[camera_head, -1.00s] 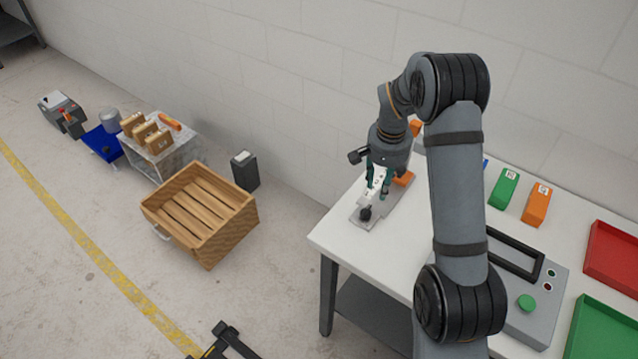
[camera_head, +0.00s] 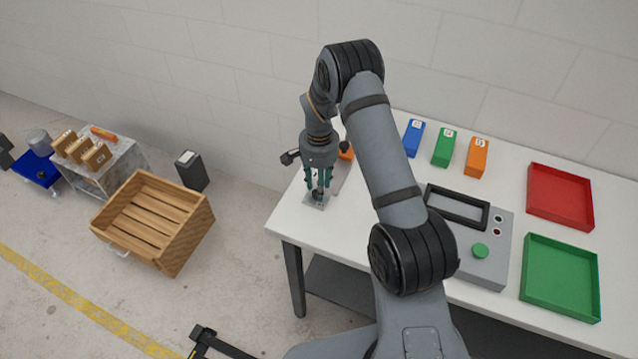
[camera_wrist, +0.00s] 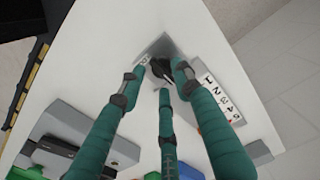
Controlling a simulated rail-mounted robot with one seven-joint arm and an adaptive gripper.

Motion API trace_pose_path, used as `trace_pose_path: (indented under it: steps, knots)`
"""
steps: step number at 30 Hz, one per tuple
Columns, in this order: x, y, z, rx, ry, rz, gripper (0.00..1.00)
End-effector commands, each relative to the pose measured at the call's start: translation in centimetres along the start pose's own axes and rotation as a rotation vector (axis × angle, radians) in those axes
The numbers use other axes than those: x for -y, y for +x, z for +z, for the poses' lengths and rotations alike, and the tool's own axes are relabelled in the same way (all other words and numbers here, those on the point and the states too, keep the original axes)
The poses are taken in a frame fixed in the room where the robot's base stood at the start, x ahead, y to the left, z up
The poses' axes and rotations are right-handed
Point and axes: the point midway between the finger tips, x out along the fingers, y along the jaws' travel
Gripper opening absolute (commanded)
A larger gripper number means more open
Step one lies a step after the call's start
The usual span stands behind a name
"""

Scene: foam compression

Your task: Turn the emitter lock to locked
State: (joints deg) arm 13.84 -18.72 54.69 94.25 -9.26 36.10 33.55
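The emitter lock looks like a small dark knob (camera_wrist: 160,69) on a grey metal plate (camera_head: 312,204) at the table's left corner. My gripper (camera_head: 318,194) points down over the knob, with three teal fingers around it. In the wrist view my gripper (camera_wrist: 163,72) has its fingertips spread on several sides of the knob. Gaps show between tips and knob, and firm contact cannot be seen. The knob is partly hidden by the fingers, so its turn position is unclear.
A white strip with printed numbers (camera_wrist: 217,98) lies beside the plate. Blue (camera_head: 413,138), green (camera_head: 444,148) and orange (camera_head: 477,157) blocks stand at the back. A grey control box (camera_head: 487,262), red tray (camera_head: 560,171) and green tray (camera_head: 524,293) are to the right. A wooden crate (camera_head: 190,237) stands on the floor.

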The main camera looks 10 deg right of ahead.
Motion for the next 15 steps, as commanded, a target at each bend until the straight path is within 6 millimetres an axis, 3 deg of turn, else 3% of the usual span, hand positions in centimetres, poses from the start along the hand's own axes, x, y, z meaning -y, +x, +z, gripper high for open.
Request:
trace_pose_path:
  steps: [11,15]
  knots:
    - [0.02,0.68,-0.03,-0.001,0.000,-0.001,0.33]
    - [0.02,0.67,-0.02,-0.001,0.000,-0.001,0.25]
